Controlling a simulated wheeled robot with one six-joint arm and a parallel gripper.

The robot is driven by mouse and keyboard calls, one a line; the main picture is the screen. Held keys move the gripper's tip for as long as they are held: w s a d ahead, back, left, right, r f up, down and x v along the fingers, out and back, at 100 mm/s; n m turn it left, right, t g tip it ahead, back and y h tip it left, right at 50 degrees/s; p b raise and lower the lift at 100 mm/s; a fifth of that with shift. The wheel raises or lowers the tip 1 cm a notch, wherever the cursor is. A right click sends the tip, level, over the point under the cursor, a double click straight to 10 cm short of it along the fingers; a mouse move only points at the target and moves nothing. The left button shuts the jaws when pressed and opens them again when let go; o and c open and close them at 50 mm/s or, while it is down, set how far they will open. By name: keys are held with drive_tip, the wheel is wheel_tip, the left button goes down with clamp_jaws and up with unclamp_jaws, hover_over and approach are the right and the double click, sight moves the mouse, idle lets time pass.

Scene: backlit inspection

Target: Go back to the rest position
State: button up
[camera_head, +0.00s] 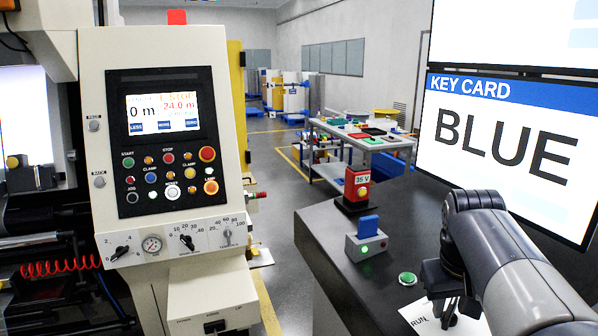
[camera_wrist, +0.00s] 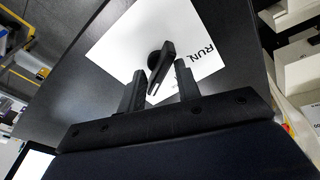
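My gripper (camera_head: 447,308) is low over the right part of the dark bench, above a white sheet marked RUN (camera_head: 418,318). In the wrist view its two black fingers (camera_wrist: 160,70) are apart, so it is open. A black lever or knob (camera_wrist: 161,62) on the white sheet (camera_wrist: 120,48) shows between the fingertips, with gaps visible at both sides. I cannot tell how near the fingertips are to it in height. In the head view, the arm and gripper hide most of the knob.
A grey reader (camera_head: 366,246) with a blue card (camera_head: 368,226) in it and a lit green lamp stands on the bench. A green button (camera_head: 407,279) and a red box marked 35 V (camera_head: 357,184) are nearby. A screen (camera_head: 505,150) reading KEY CARD BLUE stands close behind the arm.

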drive_tip(key=shift+n, duration=0.9)
